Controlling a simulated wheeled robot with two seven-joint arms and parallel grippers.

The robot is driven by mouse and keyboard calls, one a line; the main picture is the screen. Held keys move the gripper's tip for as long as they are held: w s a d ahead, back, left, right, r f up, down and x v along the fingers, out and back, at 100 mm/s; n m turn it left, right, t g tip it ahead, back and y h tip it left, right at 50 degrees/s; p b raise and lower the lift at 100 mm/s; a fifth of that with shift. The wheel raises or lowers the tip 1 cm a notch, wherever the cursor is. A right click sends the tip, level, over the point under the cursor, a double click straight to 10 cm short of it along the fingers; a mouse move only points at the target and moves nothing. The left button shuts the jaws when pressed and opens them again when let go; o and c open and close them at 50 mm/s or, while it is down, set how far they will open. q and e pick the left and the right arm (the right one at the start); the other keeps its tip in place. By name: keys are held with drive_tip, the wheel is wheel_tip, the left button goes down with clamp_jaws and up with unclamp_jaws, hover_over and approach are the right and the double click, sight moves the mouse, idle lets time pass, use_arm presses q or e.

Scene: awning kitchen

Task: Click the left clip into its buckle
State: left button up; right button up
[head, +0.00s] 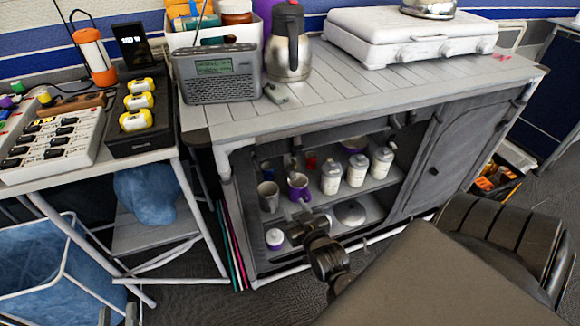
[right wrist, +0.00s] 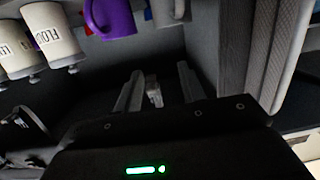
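I cannot make out the left clip or its buckle for certain in either view. My right gripper (head: 302,228) reaches into the open front of the grey cabinet (head: 236,200), before the lower shelf. In the right wrist view its two grey fingers (right wrist: 159,90) stand apart. A small pale piece (right wrist: 154,94) shows between them; I cannot tell what it is or whether it touches them. Two finger-like tips, which look like my left gripper (head: 118,314), show apart at the bottom edge, low at the left.
A purple mug (head: 298,187) and white canisters (head: 356,169) stand on the cabinet shelf, close to my right gripper. A radio (head: 217,75), a steel jug (head: 288,45) and a white stove (head: 410,40) stand on top. A side table (head: 170,155) is at the left.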

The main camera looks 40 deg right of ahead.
sight(294, 179)
wheel_tip(294, 179, up, 5)
drive_tip(key=s+d+m+t+h+b, duration=0.1)
drive_tip(key=d+b, duration=0.1)
drive_tip(key=b+x, duration=0.1)
drive_tip(key=x, duration=0.8)
drive_tip(key=shift+w+d+r+b, duration=0.2)
drive_tip(key=shift+b, duration=0.15)
drive_tip(key=shift+w+d, duration=0.15)
drive_tip(key=shift+w, duration=0.25)
use_arm(q)
drive_tip(key=s+a+r+t+h, duration=0.2)
drive_tip(key=s+r+t, duration=0.3)
drive_tip(key=r, duration=0.4)
drive_tip(key=shift+a+t, duration=0.4)
drive_tip(key=shift+a, duration=0.25)
drive_tip(key=shift+r, duration=0.1)
use_arm(e)
clamp_jaws()
